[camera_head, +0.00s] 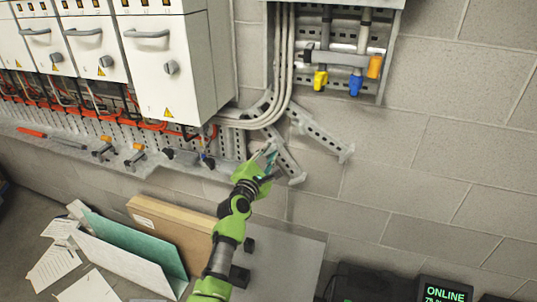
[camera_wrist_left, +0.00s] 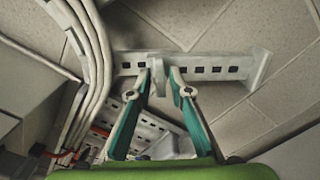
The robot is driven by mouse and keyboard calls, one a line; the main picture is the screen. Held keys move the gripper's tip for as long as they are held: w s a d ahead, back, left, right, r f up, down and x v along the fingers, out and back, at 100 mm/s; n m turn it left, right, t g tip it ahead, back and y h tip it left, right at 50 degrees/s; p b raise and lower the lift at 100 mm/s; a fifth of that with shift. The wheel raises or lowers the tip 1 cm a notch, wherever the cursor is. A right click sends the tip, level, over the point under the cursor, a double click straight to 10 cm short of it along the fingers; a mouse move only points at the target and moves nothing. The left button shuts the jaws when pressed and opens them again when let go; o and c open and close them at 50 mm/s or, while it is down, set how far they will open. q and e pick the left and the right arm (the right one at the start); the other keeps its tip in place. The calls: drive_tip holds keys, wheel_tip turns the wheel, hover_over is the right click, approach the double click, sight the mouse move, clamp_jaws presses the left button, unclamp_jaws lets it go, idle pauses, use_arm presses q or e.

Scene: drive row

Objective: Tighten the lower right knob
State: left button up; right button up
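The knobs are grey and round, on the fronts of the white drive cabinets. My left gripper (camera_head: 270,153), with teal fingers, is below and to the right of that cabinet, near the slotted metal brackets, well apart from the knob. In the left wrist view its fingertips (camera_wrist_left: 166,72) have a narrow gap between them, with no knob there. No knob shows clearly in that view. My right gripper is out of view.
Grey conduits (camera_head: 285,60) bend down beside the cabinet. Slotted brackets (camera_head: 325,137) jut from the block wall near my left gripper. Yellow (camera_head: 320,80) and blue (camera_head: 355,85) fittings hang at upper right. A cardboard box (camera_head: 175,232) and folders stand below. The right wall is bare.

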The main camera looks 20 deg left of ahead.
use_arm(q)
clamp_jaws()
drive_tip(key=shift+m, duration=0.9)
drive_tip(key=m, duration=0.7)
drive_tip(key=shift+p, duration=0.4)
drive_tip(key=m, duration=0.5)
drive_tip(key=shift+p, duration=0.35)
drive_tip(key=shift+m, duration=2.1)
